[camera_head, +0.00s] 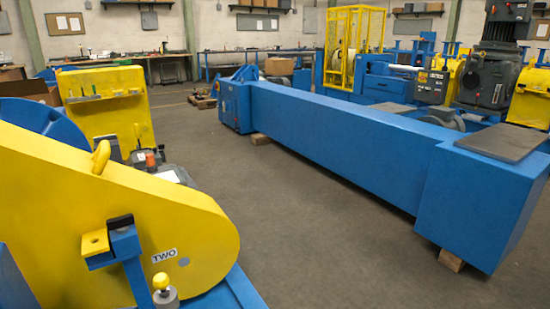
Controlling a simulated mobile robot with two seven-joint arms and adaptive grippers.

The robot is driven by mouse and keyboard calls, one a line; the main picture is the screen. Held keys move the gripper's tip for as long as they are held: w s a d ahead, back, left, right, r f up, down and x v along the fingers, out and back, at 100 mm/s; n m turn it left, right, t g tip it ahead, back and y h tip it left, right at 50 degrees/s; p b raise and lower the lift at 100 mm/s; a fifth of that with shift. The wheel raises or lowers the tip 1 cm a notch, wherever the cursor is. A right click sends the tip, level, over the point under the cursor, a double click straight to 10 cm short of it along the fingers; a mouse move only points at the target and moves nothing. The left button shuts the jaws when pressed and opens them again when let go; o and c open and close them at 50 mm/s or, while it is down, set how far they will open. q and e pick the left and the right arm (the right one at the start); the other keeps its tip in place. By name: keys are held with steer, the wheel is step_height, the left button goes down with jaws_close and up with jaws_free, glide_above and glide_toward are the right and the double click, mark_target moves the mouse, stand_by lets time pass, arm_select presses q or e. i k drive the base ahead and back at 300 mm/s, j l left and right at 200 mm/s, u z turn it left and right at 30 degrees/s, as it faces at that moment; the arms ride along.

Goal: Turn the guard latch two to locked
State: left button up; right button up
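A large yellow guard (70,225) with a rounded end fills the lower left. It carries a white label reading TWO (165,256). Left of the label, a blue bracket (127,245) with a dark top stands against the guard. A yellow plate with a hole (95,242) sits at its left side. Below the label is a yellow ball knob (161,282) on a grey base, cut by the bottom edge. I cannot tell which of these parts is the latch, or its locked or unlocked state. Neither of my grippers is in view.
A long blue beam housing (340,140) lies on wooden blocks to the right. Grey concrete floor (300,215) is clear between it and the guard. A yellow upright panel (110,105) stands behind the guard. Machinery and a yellow cage (355,45) stand farther back.

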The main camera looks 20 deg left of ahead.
mark_target(120, 223)
steer(key=u, duration=1.45)
